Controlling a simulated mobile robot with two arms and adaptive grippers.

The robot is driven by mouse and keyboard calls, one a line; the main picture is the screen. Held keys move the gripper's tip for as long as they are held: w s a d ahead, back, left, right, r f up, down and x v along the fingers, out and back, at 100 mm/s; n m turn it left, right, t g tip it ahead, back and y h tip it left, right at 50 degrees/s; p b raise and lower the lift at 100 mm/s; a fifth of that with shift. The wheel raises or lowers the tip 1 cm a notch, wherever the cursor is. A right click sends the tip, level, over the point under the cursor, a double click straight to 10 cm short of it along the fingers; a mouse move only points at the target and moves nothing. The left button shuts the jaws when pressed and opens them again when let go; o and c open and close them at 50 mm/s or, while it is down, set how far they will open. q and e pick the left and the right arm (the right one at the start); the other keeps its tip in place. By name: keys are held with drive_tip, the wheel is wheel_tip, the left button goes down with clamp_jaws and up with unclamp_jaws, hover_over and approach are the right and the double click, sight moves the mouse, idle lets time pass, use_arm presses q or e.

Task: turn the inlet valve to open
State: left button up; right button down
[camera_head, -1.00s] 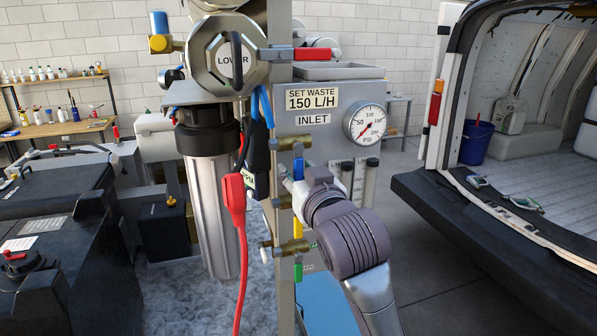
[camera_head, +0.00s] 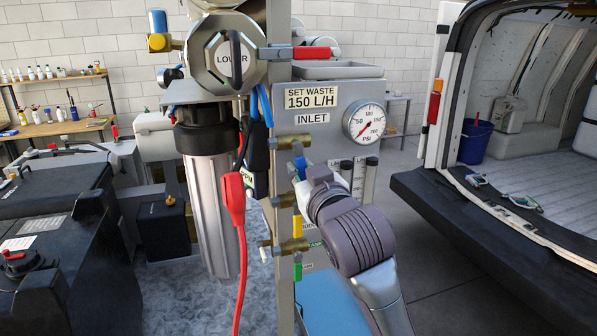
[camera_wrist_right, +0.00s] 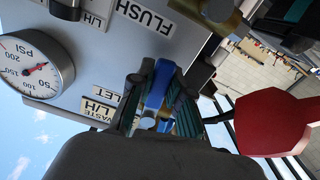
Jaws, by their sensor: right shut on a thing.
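The inlet valve has a brass body (camera_head: 290,143) on the panel's left edge, just under the INLET label (camera_head: 312,119). Its blue lever (camera_head: 301,165) points down from the body, slightly to the right; its lower part is hidden by my right gripper (camera_head: 299,184). In the right wrist view the blue lever (camera_wrist_right: 157,84) lies between the two dark ribbed fingers of my right gripper (camera_wrist_right: 156,112), which is shut on it. My left gripper is not in view.
A pressure gauge (camera_head: 364,122) is on the panel's upper right. Yellow and green valve levers (camera_head: 298,270) sit below the inlet. The van (camera_head: 470,240) stands at right.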

drive_tip(key=shift+w+d+r+n, duration=0.15)
drive_tip(key=shift+d+n, duration=0.15)
drive_tip(key=shift+n, duration=0.55)
drive_tip(key=shift+w+d+r+n, duration=0.1)
drive_tip(key=shift+d+n, duration=0.25)
drive_tip(key=shift+n, duration=0.55)
drive_tip(key=shift+w+d+r+n, duration=0.15)
drive_tip(key=shift+d+n, duration=0.15)
drive_tip(key=shift+n, duration=0.55)
drive_tip(key=shift+s, duration=0.1)
drive_tip(key=c, duration=1.1)
unclamp_jaws()
drive_tip(key=shift+s, duration=0.1)
drive_tip(key=v, duration=1.1)
drive_tip(key=shift+s+d, duration=0.2)
drive_tip(key=shift+s, duration=0.15)
